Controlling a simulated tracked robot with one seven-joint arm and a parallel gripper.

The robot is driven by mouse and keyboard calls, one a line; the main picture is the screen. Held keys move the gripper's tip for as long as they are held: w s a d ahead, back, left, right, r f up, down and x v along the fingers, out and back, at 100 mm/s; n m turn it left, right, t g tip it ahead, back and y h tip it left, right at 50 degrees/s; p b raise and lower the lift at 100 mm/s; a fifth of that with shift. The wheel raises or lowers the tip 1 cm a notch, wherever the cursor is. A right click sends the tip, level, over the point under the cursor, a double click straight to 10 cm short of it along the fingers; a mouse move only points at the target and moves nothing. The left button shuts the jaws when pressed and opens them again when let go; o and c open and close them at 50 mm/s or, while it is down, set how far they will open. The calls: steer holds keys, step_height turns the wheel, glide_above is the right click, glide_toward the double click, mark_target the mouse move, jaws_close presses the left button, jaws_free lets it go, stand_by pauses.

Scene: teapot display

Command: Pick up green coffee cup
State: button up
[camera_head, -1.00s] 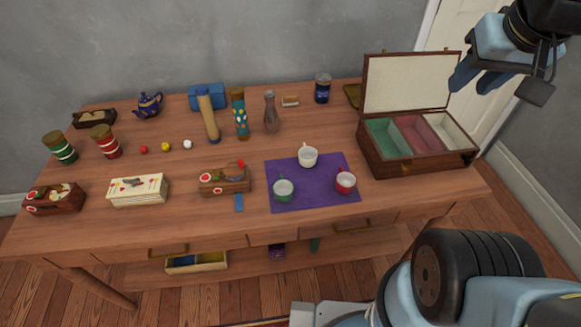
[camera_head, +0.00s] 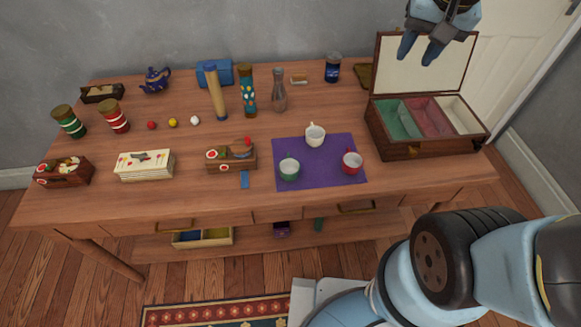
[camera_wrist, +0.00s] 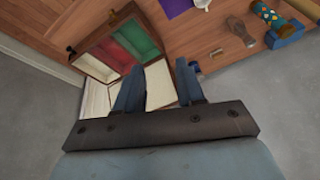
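The green coffee cup (camera_head: 289,168) stands upright at the left front of a purple mat (camera_head: 318,177) on the wooden table. A white cup (camera_head: 315,134) stands at the back of the mat and a red cup (camera_head: 352,162) at its right. My gripper (camera_head: 421,50) is high at the upper right, in front of the open box lid, far from the green cup. In the wrist view my gripper (camera_wrist: 160,88) has its two fingers apart with nothing between them. The green cup does not show there.
The open wooden box (camera_head: 421,147) with green, red and white compartments stands right of the mat. A slotted block (camera_head: 231,156) is left of the mat. A glass carafe (camera_head: 279,92) and a patterned cylinder (camera_head: 248,92) stand behind. Bare table lies in front of the mat.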

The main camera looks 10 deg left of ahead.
steer(key=w+a+f+m+g, duration=0.1)
steer(key=w+a+f, duration=0.1)
steer(key=a+f, duration=0.25)
steer(key=w+a+f+g, duration=0.1)
steer(key=w+a+f, duration=0.25)
steer(key=a, duration=0.25)
steer(key=m+g, duration=0.2)
glide_above(289, 167)
steer(key=w+a, duration=0.1)
steer(key=w, duration=0.2)
step_height(289, 167, down, 13)
steer(key=shift+h, duration=0.3)
steer(key=f, duration=1.3)
steer(key=shift+w+d+f, duration=0.2)
jaws_close()
